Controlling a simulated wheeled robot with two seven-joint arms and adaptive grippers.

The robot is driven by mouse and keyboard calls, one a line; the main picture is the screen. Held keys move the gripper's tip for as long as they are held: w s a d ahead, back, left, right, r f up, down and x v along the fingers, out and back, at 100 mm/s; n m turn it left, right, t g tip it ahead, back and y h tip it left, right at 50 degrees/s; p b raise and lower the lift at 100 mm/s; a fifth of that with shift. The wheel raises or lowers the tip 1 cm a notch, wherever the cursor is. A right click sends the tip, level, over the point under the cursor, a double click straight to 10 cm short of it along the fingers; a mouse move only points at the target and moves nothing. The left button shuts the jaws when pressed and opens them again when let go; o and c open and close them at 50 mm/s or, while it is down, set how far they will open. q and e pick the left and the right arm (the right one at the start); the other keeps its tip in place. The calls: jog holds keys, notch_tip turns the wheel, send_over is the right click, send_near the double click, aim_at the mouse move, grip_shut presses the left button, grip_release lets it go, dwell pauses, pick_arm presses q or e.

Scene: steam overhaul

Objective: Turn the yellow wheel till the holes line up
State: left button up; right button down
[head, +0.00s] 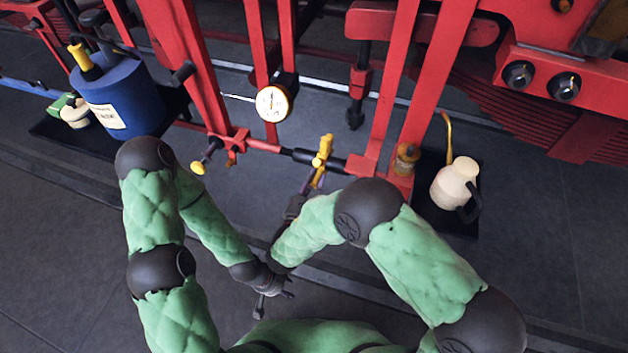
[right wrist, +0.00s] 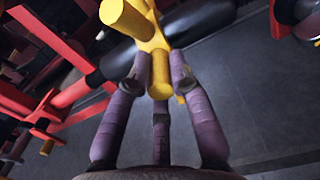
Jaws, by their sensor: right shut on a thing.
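The yellow wheel (head: 322,158) sits on a dark rod with a red end, low between the red frame legs. It also shows close up in the right wrist view (right wrist: 146,32), with thick yellow spokes. My right gripper (head: 312,182) reaches it from below. In the right wrist view its purple fingers (right wrist: 160,75) are shut around one yellow spoke. My left gripper (head: 272,298) is apart from everything, low in front of my body, with its fingers spread and empty. I cannot make out the holes in either view.
A white dial gauge (head: 272,103) hangs left of the wheel. A blue canister (head: 120,100) stands on a black tray at the left. A cream jug (head: 453,184) and a brass jar (head: 406,158) stand at the right. Red frame legs (head: 425,80) flank the rod.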

jog(key=shift+w+d+r+p, duration=0.1)
jog(key=shift+w+r+p, duration=0.15)
jog(key=shift+r, duration=0.35)
jog(key=shift+w+a+r+p, duration=0.1)
jog(key=shift+r+p, duration=0.25)
jog(key=shift+r, duration=0.25)
jog(key=shift+w+d+r+p, duration=0.1)
jog(key=shift+w+r+p, duration=0.15)
jog(key=shift+r, duration=0.35)
